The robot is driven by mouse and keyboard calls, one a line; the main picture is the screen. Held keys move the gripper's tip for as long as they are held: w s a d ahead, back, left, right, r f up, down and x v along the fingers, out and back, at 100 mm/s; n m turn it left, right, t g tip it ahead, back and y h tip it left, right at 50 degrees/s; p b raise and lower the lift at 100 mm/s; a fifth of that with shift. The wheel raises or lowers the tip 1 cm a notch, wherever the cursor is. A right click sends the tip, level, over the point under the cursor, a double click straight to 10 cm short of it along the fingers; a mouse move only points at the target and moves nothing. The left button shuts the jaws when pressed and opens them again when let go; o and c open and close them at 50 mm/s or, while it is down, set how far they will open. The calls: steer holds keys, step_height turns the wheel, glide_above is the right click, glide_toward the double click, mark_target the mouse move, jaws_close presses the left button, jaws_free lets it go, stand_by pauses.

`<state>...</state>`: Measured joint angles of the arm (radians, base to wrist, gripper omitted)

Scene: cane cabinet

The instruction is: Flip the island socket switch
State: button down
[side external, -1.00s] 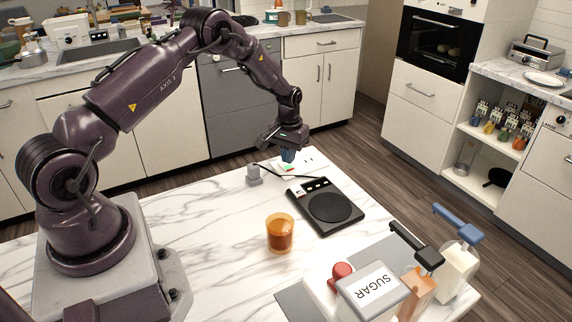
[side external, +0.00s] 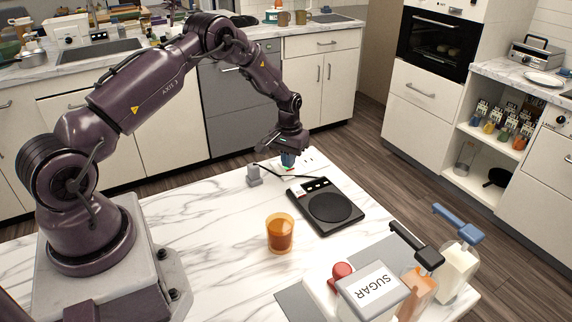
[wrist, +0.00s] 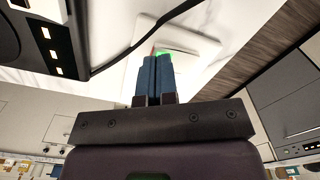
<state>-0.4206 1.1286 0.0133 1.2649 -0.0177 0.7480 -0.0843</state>
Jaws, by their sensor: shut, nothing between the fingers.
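The island socket (side external: 308,160) is a white plate on the far end of the marble island top. In the wrist view the white plate (wrist: 200,58) lies just beyond my fingertips, with a small green and red switch (wrist: 163,52) at its left part. My gripper (side external: 288,165) points down over the socket, its blue fingers shut and empty. In the wrist view my gripper (wrist: 156,59) has its fingertips right at the switch and partly covers it. I cannot tell whether they touch it or which way the switch is tilted.
A black hot plate (side external: 330,203) stands just in front of the socket, its cord (wrist: 135,45) running beside the plate. A grey plug-like block (side external: 254,175) stands left of it. An amber glass (side external: 280,233) and sugar container (side external: 372,292) are nearer. Marble to the left is clear.

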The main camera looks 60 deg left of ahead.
steer(key=shift+f, duration=0.3)
steer(key=shift+r, duration=3.5)
steer(key=shift+s, duration=0.1)
steer(key=s, duration=0.1)
steer(key=s+d, duration=0.1)
steer(key=g, duration=0.1)
steer(key=shift+s+d+f, duration=0.2)
steer(key=shift+s+f, duration=0.15)
steer(key=shift+s, duration=0.05)
steer(key=s+d+r+m+t, duration=0.3)
steer(key=s+d+r, duration=0.7)
steer(key=r, duration=0.3)
steer(key=s+d+r+m+t, duration=0.3)
steer(key=s+d+r, duration=0.6)
steer(key=s+r, duration=0.4)
steer(key=shift+s+d+r+t, duration=0.25)
steer(key=shift+d+r+t, duration=0.1)
steer(key=shift+r, duration=0.3)
